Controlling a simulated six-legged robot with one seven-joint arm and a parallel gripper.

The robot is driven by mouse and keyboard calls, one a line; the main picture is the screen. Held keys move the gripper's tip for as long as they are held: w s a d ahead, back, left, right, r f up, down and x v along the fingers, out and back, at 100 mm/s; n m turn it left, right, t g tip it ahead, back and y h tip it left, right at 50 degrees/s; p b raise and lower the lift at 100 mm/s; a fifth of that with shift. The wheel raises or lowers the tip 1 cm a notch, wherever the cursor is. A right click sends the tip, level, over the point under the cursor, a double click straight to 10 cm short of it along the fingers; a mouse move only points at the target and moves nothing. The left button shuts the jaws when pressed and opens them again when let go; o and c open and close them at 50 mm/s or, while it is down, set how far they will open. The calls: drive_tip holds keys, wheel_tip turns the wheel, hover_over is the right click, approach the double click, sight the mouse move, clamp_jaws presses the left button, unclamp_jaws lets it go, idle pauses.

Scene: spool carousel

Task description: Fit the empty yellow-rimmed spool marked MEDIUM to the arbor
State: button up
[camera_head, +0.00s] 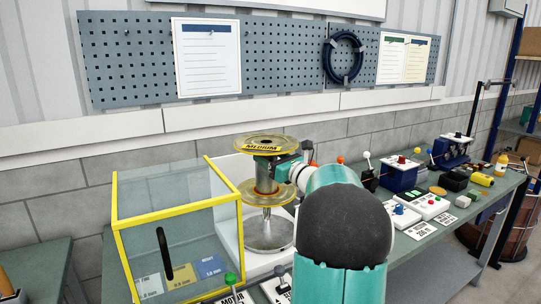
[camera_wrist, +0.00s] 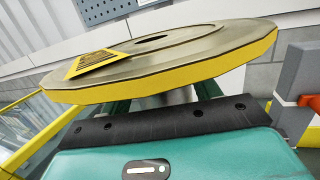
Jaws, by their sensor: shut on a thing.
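The yellow-rimmed spool (camera_head: 266,145) is upright in the head view, its top flange lettered MEDIUM and its core bare. My gripper (camera_head: 270,173) comes in from the right and is shut on the core between the two flanges. In the wrist view the spool's top flange (camera_wrist: 215,60) hides most of the core and the fingertips. How far the post reaches into the spool's bore is hidden.
A clear guard box with a yellow frame (camera_head: 178,211) stands close left of the arbor. My arm covers the bench right of it. Farther right are a blue lever device (camera_head: 401,172), a white button box (camera_head: 430,205) and a yellow item (camera_head: 481,179). A pegboard (camera_head: 275,55) hangs behind.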

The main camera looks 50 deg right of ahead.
sight(274, 191)
drive_tip(key=shift+f, duration=1.95)
drive_tip(key=shift+f, duration=5.55)
drive_tip(key=o, duration=1.8)
drive_tip(key=shift+f, duration=0.1)
